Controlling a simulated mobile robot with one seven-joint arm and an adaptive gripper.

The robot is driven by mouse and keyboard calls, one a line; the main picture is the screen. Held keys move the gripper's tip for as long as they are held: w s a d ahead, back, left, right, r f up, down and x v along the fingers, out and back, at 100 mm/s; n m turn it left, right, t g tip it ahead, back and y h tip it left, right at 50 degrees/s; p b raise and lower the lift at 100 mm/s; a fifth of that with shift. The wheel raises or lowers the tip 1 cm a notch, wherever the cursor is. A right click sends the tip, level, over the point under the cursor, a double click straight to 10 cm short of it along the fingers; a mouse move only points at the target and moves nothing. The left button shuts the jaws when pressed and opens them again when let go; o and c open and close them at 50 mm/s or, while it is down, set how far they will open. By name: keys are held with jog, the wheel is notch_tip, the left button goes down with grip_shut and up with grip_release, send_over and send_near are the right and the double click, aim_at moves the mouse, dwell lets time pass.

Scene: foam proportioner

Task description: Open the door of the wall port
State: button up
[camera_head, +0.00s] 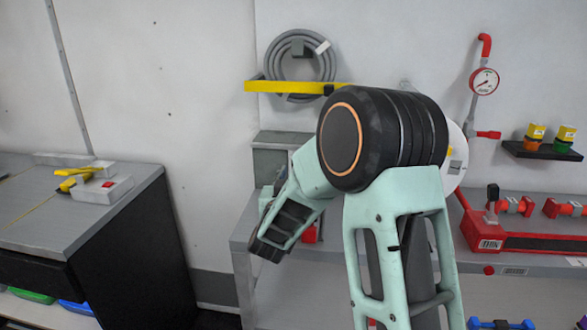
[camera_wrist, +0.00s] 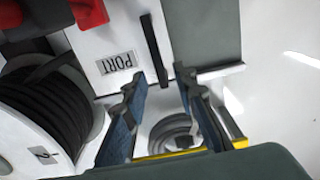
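In the wrist view, a white panel (camera_wrist: 108,40) carries a label reading PORT (camera_wrist: 118,64). A dark bar handle (camera_wrist: 155,45) stands beside the label, with a grey-green panel (camera_wrist: 208,35) to its right. I cannot tell whether the door is ajar. My gripper (camera_wrist: 162,77) is open, its two blue-padded fingers apart; the near end of the handle shows between the fingertips, and I cannot tell whether they touch it. In the head view, a grey box (camera_head: 283,141) on the wall is partly hidden by my arm, which also hides most of my gripper.
A reel of black hose (camera_wrist: 45,105) is left in the wrist view. A red gauge pipe (camera_head: 484,82) and red base (camera_head: 525,238) are at right. A grey counter (camera_head: 60,225) stands left.

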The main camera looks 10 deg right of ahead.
jog(key=shift+x, duration=2.1)
jog(key=shift+c, duration=0.2)
grip_shut()
